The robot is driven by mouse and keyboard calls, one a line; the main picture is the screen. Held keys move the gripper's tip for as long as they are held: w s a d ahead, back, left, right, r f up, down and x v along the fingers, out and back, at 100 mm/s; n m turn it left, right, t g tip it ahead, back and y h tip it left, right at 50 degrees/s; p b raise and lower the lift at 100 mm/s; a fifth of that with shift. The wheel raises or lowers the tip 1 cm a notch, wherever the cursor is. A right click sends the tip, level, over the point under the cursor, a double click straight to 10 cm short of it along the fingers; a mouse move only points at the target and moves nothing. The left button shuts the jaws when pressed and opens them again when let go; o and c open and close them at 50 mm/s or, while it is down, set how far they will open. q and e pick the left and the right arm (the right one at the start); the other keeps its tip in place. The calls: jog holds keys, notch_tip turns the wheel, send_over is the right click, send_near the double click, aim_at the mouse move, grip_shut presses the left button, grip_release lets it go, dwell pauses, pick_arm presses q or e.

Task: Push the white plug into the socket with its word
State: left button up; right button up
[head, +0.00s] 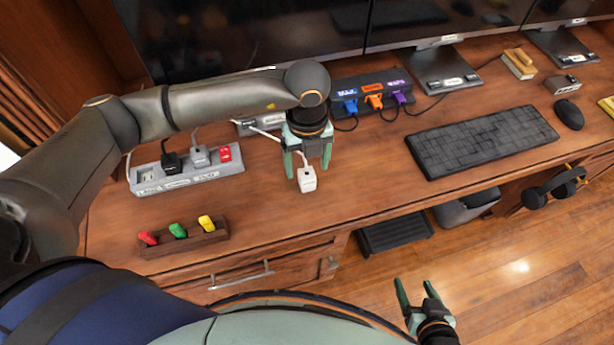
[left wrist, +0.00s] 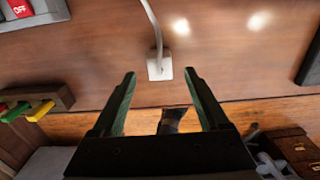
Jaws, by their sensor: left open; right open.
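The white plug (head: 307,180) is on the desk in front of my left gripper, with its white cord running back from it. In the left wrist view the plug (left wrist: 160,68) appears between the two fingertips, at about their level. My left gripper (head: 308,168) is open and not closed on it. The grey power strip (head: 205,176) lies to the left, with a black plug (head: 172,162), a grey plug (head: 200,156) and a red switch (head: 225,153). Its leftmost socket (head: 147,175) looks empty; the front labels are too small to read. My right gripper (head: 420,300) is open, over the floor.
A wooden holder (head: 190,241) with red, green and yellow sticks stands front left. A black hub (head: 372,92) with blue, orange and purple plugs is behind, under the monitors. A keyboard (head: 482,140) and mouse (head: 568,114) lie right. Desk between plug and strip is mostly clear.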

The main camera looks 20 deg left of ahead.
aim_at(307, 173)
pick_arm(q)
notch_tip(307, 173, down, 5)
jog(key=shift+w+r, duration=0.1)
jog(key=shift+r, duration=0.1)
jog(key=shift+c, duration=0.2)
grip_shut()
dwell(0.4)
